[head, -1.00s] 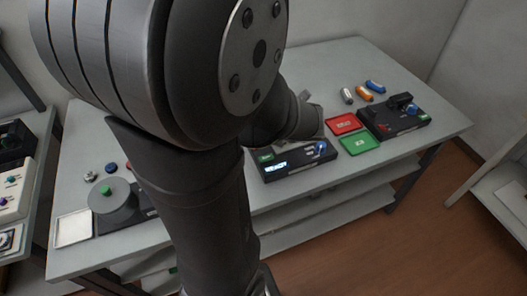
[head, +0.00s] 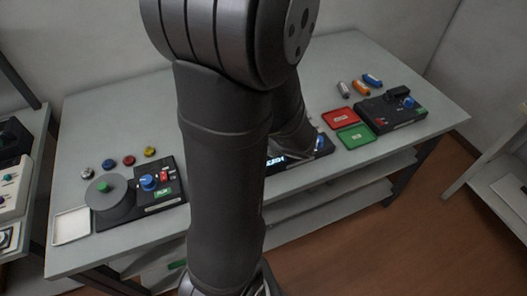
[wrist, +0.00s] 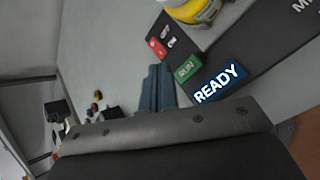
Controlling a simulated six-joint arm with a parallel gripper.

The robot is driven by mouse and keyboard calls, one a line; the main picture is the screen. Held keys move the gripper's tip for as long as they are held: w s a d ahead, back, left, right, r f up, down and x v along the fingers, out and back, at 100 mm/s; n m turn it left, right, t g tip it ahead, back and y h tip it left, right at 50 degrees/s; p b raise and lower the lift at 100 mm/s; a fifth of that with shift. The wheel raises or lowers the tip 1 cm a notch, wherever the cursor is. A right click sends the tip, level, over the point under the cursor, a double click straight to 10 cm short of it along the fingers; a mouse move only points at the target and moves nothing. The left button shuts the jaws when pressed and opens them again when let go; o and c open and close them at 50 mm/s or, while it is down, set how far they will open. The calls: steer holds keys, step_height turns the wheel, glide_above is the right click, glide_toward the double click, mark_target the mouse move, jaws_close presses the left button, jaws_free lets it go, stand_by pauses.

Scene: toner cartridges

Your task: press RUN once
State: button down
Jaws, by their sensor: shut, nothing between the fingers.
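The green RUN button (wrist: 187,68) shows in the wrist view on a dark device, beside a lit display reading READY (wrist: 218,83). My gripper (wrist: 158,72) is shut and empty, its blue-grey fingers just left of the RUN button in the picture. I cannot tell whether the tips touch the button or the device. In the head view my arm covers most of this middle device; part of its lit display (head: 276,161) shows. The button and my fingertips are hidden there.
A red panel (wrist: 157,47) and a yellow-and-white round part (wrist: 190,10) sit near RUN. Red (head: 337,118) and green (head: 355,137) trays lie right of the device. Another dark device (head: 392,112) stands farther right. A device with a grey drum (head: 112,199) stands at left.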

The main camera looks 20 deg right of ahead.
steer(key=shift+f, duration=1.5)
stand_by(0.9)
steer(key=shift+f, duration=0.45)
